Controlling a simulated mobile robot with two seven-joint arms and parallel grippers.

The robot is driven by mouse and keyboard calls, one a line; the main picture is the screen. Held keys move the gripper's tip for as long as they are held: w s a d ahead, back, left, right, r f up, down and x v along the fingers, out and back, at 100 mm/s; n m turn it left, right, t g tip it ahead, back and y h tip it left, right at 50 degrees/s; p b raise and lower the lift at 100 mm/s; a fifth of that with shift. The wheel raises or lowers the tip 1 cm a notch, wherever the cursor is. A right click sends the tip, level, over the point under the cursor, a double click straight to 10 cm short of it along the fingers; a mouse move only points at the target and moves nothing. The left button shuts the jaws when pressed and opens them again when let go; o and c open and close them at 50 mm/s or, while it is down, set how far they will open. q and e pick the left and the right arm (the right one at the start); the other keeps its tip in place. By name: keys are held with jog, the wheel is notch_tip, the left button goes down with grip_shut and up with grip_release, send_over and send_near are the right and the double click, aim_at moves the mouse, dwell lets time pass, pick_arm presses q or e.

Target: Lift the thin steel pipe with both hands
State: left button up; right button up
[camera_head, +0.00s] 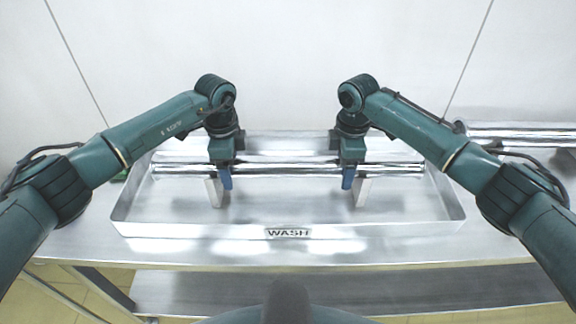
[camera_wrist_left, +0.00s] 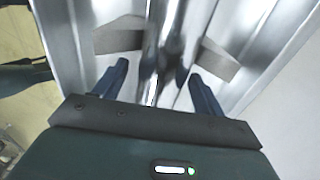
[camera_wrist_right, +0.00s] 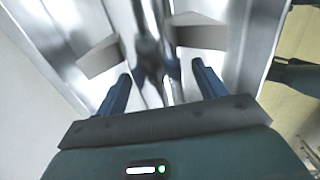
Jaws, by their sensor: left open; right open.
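The thin steel pipe (camera_head: 285,170) lies left to right across supports inside a metal tray (camera_head: 200,231) labelled WASH. My left gripper (camera_head: 226,182) is over the pipe's left part. In the left wrist view its two blue fingers (camera_wrist_left: 158,85) stand open with the pipe (camera_wrist_left: 172,45) between them. My right gripper (camera_head: 348,182) is over the pipe's right part. In the right wrist view its fingers (camera_wrist_right: 160,88) are open on either side of the pipe (camera_wrist_right: 150,35). Whether any finger touches the pipe I cannot tell.
The tray stands on a steel table (camera_head: 70,238) with a lower shelf (camera_head: 350,290). Grey support blocks (camera_head: 214,193) hold the pipe above the tray floor. Thicker shiny pipes (camera_head: 520,133) lie at the back right. A pale wall is close behind.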

pick_arm(q)
jog(key=shift+c, duration=0.5)
pick_arm(e)
jog(key=shift+c, duration=0.5)
pick_arm(q)
grip_shut()
pick_arm(e)
grip_shut()
pick_arm(q)
jog(key=shift+w+r, duration=0.1)
jog(key=shift+r, duration=0.1)
pick_arm(e)
jog(key=shift+w+r, duration=0.1)
jog(key=shift+r, duration=0.1)
